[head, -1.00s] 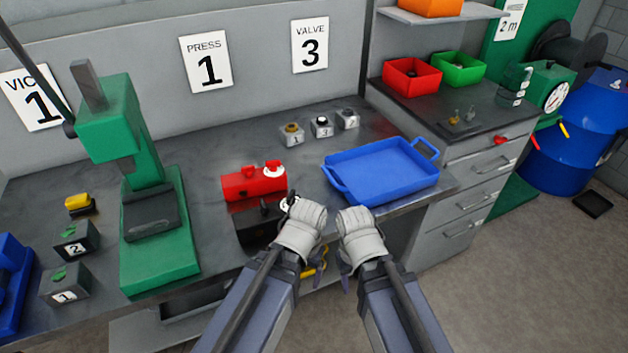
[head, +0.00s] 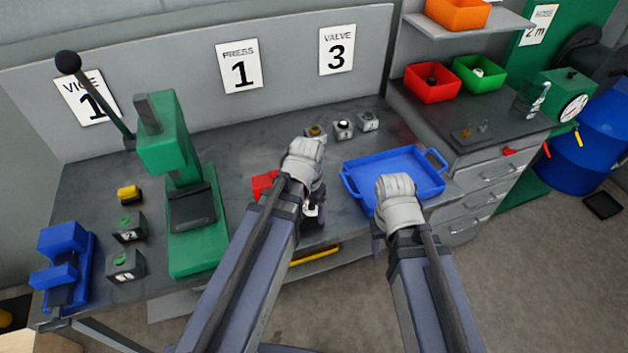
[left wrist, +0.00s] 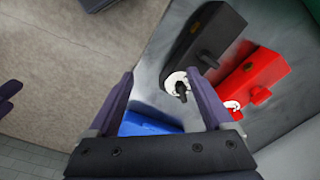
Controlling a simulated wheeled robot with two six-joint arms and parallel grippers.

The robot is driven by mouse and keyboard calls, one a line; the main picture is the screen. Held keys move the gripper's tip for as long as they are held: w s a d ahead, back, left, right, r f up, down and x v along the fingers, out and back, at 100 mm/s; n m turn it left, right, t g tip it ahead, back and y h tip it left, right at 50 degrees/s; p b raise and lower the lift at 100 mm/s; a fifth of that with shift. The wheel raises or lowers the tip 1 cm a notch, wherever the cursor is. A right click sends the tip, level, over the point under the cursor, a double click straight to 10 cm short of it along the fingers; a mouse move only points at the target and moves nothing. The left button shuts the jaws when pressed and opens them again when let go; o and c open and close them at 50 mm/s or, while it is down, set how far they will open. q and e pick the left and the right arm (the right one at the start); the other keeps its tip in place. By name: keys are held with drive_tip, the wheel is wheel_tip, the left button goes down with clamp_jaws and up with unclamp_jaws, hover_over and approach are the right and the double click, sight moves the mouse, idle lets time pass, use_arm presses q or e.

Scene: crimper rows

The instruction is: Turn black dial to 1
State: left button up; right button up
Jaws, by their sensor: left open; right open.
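A black box (left wrist: 203,32) lies in the upper middle of the left wrist view. Its white-faced black dial (left wrist: 180,86) has a dark knob; I cannot read its numbers. A red box (left wrist: 263,72) with its own white-faced dial is beside it. My left gripper (left wrist: 162,78) is open and empty, and the dial shows between its fingers, near the right one. In the head view my left gripper (head: 304,165) covers most of both boxes; part of the red box (head: 262,186) shows. My right gripper (head: 398,203) is open in front of the blue tray.
The blue tray (head: 432,192) sits on the bench right of my left gripper. Several small dial blocks (head: 343,130) stand behind it. A green press (head: 172,150) and a blue vice (head: 62,262) are on the left.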

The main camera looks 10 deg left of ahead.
use_arm(q)
drive_tip(key=w+r+m, duration=0.1)
drive_tip(key=w+m, duration=0.1)
drive_tip(key=m, duration=0.1)
drive_tip(key=w+r+m, duration=0.1)
drive_tip(key=w+m, duration=0.1)
drive_tip(key=m, duration=0.2)
drive_tip(key=w+a+m, duration=0.1)
drive_tip(key=w+m, duration=0.1)
drive_tip(key=m, duration=0.1)
drive_tip(key=shift+a+r+p, duration=0.1)
drive_tip(key=shift+r+p, duration=0.3)
drive_tip(key=m, duration=0.1)
drive_tip(key=w+m, duration=0.1)
drive_tip(key=m, duration=0.3)
drive_tip(key=shift+w+g, duration=0.3)
use_arm(e)
wheel_tip(320, 180, up, 3)
drive_tip(key=shift+f, duration=0.1)
use_arm(q)
drive_tip(key=shift+f, duration=0.1)
wheel_tip(320, 180, down, 8)
drive_tip(key=b, duration=0.8)
drive_tip(key=shift+r, duration=0.2)
use_arm(e)
wheel_tip(320, 180, down, 8)
use_arm(q)
drive_tip(key=shift+c, duration=0.2)
clamp_jaws()
